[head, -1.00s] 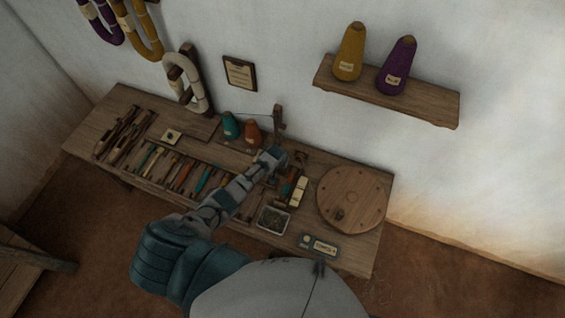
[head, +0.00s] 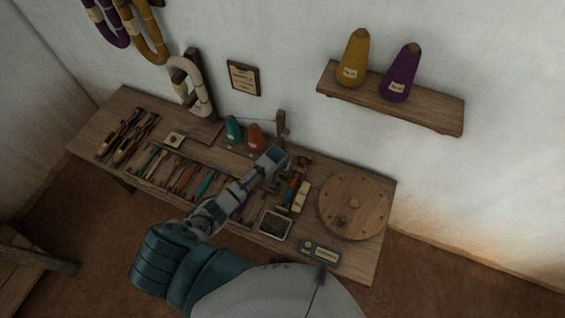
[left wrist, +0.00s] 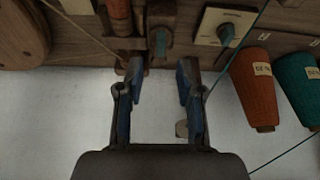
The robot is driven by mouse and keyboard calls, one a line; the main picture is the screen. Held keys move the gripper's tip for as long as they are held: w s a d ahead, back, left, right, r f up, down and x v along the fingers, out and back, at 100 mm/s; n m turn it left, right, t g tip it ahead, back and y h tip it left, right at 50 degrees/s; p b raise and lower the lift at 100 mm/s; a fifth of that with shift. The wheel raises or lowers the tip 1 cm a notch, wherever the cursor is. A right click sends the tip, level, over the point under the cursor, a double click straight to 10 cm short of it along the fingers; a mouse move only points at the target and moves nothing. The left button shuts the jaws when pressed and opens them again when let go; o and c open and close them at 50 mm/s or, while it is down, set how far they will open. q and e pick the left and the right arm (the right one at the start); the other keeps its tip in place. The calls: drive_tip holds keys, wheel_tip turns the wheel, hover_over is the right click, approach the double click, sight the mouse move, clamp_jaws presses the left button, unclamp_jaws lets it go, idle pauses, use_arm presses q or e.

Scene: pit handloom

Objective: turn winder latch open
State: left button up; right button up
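My left gripper (left wrist: 160,85) is open, its two blue-padded fingers apart with nothing held between them. In the head view the left gripper (head: 278,156) is over the bench's back part, near the wooden post (head: 281,124). In the left wrist view a small teal-grey knob (left wrist: 160,40) stands just beyond the gap between the fingertips. To its right is a cream plate with a teal lever (left wrist: 226,34). I cannot tell for sure which is the winder latch. My right gripper is not in view.
An orange cone (left wrist: 255,90) and a teal cone (left wrist: 299,84) stand close to the right finger in the wrist view, with thread running past. A round wooden disc (head: 355,204) and a tray (head: 275,224) lie on the bench. Tools fill its middle.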

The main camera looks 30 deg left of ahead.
use_arm(q)
drive_tip(key=v, duration=0.6)
drive_tip(key=shift+r, duration=0.2)
